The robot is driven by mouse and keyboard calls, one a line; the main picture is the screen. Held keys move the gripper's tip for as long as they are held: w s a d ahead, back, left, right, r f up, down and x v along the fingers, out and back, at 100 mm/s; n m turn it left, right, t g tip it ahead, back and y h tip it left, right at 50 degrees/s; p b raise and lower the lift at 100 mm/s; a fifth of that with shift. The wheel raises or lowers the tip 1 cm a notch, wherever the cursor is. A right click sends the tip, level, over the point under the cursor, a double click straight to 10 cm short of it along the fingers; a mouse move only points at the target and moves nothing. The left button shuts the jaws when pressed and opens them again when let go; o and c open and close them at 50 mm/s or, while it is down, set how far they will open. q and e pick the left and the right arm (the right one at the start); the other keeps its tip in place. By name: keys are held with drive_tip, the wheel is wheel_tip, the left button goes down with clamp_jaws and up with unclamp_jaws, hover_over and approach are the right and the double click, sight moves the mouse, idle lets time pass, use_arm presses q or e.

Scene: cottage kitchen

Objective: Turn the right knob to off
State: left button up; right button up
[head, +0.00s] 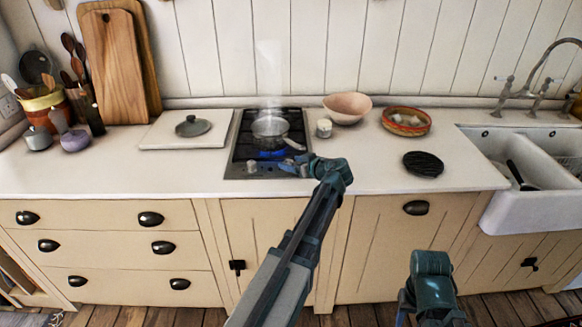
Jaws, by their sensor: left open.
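The gas hob (237,157) is a dark cooktop set in the white counter. A grey knob (252,165) shows at the left of its front strip. The right knob cannot be made out; my left gripper (292,165) is at the right part of that strip and covers it. The left gripper is open, and whether it touches the knob cannot be told. A steaming metal pan (270,128) stands on the hob, with a blue flame (272,154) in front of and below it. My right arm shows low at the right, but its gripper is out of view.
A white board (165,142) with a grey lid (193,126) lies left of the hob. A small jar (324,128), a pink bowl (347,107), a patterned basket (406,121) and a black trivet (423,164) are to the right.

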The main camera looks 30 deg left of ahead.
use_arm(q)
drive_tip(key=shift+w+a+f, duration=0.2)
drive_tip(key=shift+a, duration=0.25)
clamp_jaws()
